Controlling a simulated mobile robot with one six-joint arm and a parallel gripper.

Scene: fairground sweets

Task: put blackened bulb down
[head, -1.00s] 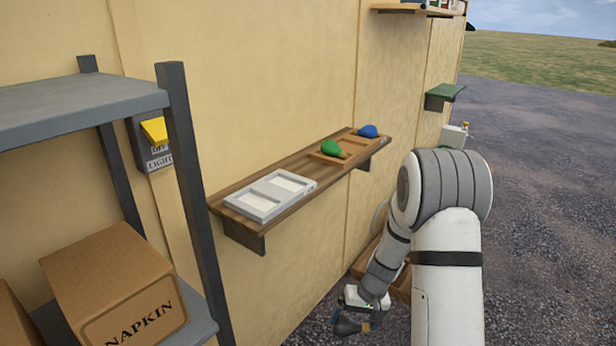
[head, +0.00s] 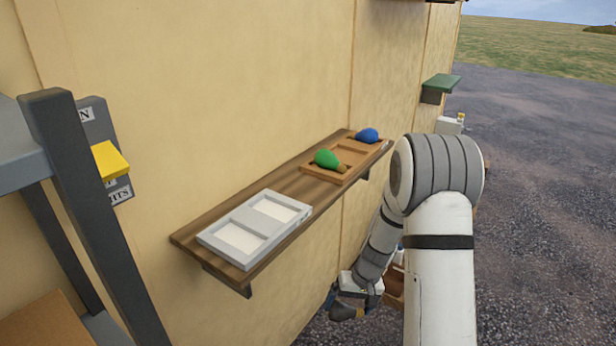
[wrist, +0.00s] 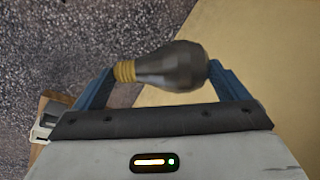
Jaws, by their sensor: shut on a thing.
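My gripper (wrist: 163,80) is shut on the blackened bulb (wrist: 172,66), a dark glass bulb with a brass screw base. The bulb lies sideways across the two blue fingers, base to the left in the wrist view. In the head view the bulb (head: 343,314) hangs low, below the wall shelf (head: 180,240) and apart from it. On the shelf sit a white tray with two empty compartments (head: 211,238) and a wooden tray (head: 338,181) holding a green bulb (head: 326,158) and a blue bulb (head: 367,135).
A grey rack post (head: 75,180) stands at the left, in front of a yellow switch (head: 110,161) on the wall. A green ledge (head: 441,82) juts from the wall farther back. Part of a brown wooden box (head: 394,287) shows behind my arm. Open gravel lies to the right.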

